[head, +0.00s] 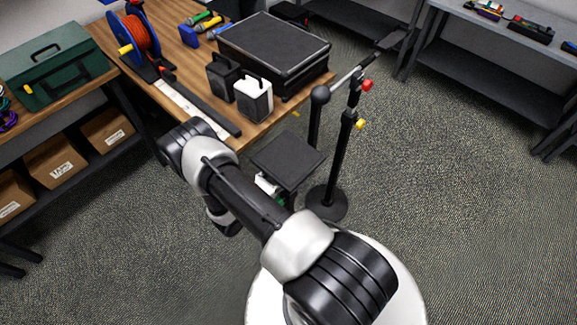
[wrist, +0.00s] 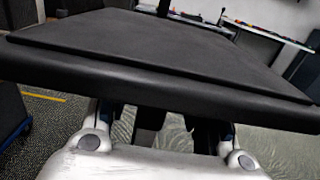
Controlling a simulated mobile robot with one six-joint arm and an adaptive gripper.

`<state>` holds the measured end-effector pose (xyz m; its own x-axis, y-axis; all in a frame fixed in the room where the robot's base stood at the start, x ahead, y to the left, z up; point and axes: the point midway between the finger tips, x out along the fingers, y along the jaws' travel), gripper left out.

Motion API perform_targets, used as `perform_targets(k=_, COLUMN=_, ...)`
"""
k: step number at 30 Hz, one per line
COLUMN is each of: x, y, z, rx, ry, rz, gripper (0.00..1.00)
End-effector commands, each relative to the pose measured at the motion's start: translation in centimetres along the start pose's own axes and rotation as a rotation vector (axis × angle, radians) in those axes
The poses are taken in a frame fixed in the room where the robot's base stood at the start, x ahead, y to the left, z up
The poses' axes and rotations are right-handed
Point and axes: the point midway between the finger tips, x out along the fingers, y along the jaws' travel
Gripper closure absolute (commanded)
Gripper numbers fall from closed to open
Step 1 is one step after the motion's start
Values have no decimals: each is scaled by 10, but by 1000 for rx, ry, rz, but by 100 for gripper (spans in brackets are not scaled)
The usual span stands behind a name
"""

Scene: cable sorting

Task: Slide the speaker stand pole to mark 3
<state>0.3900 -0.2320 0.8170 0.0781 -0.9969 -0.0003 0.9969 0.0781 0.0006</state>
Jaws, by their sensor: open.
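A flat black square plate (head: 288,158), which looks like the top of the speaker stand, sits past my forearm in the head view. The same plate (wrist: 160,60) fills the upper wrist view, very close. My gripper (wrist: 163,128) is open below the plate's near edge, with its two sides spread apart. Dark upright parts show between the fingers, but I cannot tell whether one is the pole. No marks on the pole are readable.
A black microphone stand (head: 341,150) with red and yellow knobs and a round base stands just right of the plate. The wooden table (head: 165,80) behind holds a black case (head: 274,50), two small speakers and a cable reel (head: 138,35). Floor at right is clear.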

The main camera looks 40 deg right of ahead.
Motion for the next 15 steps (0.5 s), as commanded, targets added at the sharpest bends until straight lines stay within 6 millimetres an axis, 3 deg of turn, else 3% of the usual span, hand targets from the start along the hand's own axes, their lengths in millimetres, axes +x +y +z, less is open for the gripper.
perform_targets(k=12, x=9, y=0, z=0, rx=-1, ry=0, rz=1, gripper=53)
perform_targets(k=15, x=9, y=0, z=0, rx=-1, ry=0, rz=1, gripper=60)
